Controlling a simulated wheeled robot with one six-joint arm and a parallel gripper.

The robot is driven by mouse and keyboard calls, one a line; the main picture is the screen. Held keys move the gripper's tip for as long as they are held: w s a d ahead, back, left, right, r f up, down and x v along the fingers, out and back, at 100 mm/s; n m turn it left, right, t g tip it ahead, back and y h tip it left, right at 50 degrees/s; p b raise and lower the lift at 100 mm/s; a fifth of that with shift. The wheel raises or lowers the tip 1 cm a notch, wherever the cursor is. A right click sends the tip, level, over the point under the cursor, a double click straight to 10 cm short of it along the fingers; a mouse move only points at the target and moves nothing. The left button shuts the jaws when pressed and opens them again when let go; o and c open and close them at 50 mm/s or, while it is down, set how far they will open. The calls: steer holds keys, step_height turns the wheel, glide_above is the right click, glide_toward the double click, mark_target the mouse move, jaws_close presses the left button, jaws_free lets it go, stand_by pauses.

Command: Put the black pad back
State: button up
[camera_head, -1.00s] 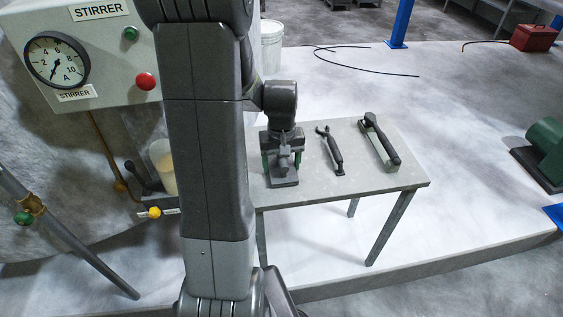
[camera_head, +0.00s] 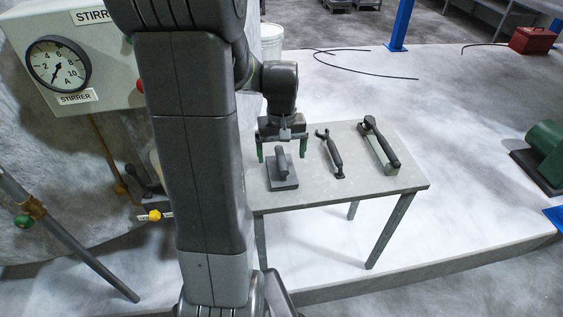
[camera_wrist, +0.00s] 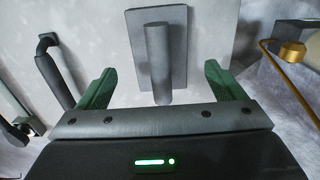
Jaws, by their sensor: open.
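The black pad (camera_head: 282,172), a dark flat plate with an upright round handle, rests on the left part of the small grey table (camera_head: 315,196). In the wrist view the pad (camera_wrist: 176,50) lies ahead between the fingers, its handle pointing toward the camera. My gripper (camera_head: 282,152) is open above and just behind the pad, its green fingers apart on either side. In the wrist view my gripper (camera_wrist: 158,88) shows nothing held between its fingers. The pad's underside is hidden.
A dark wrench-like tool (camera_head: 333,155) and a long-handled brush-like tool (camera_head: 380,146) lie to the right on the table. A gauge box marked STIRRER (camera_head: 85,95) and a pipe with a yellow knob (camera_head: 154,215) are at left.

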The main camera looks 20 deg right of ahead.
mark_target(281, 157)
step_height(281, 157, up, 7)
steer(key=shift+f, duration=0.15)
steer(key=shift+f, duration=0.1)
step_height(281, 157, down, 11)
steer(key=shift+s+f, duration=0.1)
steer(key=shift+f, duration=0.1)
steer(key=shift+r, duration=1.65)
steer(key=shift+f, duration=0.1)
